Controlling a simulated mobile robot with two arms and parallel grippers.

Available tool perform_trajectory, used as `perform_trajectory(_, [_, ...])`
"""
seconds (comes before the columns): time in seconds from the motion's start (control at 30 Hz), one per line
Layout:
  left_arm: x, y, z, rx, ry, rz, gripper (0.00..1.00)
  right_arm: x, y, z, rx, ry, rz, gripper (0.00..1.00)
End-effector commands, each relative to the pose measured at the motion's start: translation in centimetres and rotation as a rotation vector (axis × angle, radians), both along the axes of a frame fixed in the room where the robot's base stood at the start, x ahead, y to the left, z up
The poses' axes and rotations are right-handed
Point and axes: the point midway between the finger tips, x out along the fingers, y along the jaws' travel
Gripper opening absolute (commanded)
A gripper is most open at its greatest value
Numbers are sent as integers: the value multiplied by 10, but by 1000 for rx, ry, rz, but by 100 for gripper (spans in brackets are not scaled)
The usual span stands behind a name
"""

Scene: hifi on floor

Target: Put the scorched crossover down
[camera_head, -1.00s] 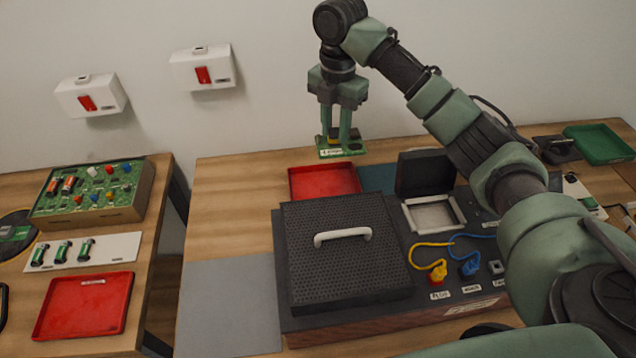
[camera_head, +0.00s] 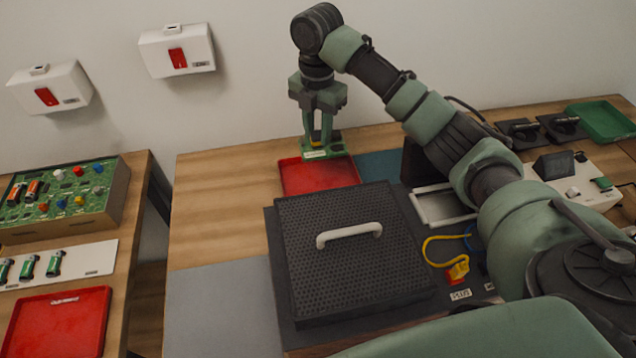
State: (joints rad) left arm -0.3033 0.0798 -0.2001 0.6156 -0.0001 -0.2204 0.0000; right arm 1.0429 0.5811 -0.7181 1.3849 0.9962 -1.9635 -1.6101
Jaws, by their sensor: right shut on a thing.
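My right gripper (camera_head: 321,145) points down at the back of the middle table. It is shut on the crossover, a small green circuit board (camera_head: 325,154) with a pale label and a dark and yellow part on it. The board is at the back edge of a red tray (camera_head: 318,178), overlapping it in the view. I cannot tell whether the board touches the tray. Another red tray (camera_head: 58,325) lies on the left table. My left gripper is not in view.
A black perforated cover with a white handle (camera_head: 350,235) stands in front of the red tray. A teal mat (camera_head: 385,164) lies to the tray's right. A green tray (camera_head: 600,121) is at the far right. Bare wood (camera_head: 225,200) is free at left. A circuit box (camera_head: 65,200) is on the left table.

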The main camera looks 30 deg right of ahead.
Motion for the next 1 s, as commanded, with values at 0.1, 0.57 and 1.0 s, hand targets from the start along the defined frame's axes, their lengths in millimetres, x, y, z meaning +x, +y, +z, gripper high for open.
perform_trajectory(0.1, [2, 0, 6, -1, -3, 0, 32, -2, 0, -33, 0, 6, -1, 0])
perform_trajectory(0.57, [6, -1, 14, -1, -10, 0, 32, 0, 0, -124, 1, 1, 0, 0])
perform_trajectory(1.0, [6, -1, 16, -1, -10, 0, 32, -1, 0, -169, 0, 0, 0, 0])
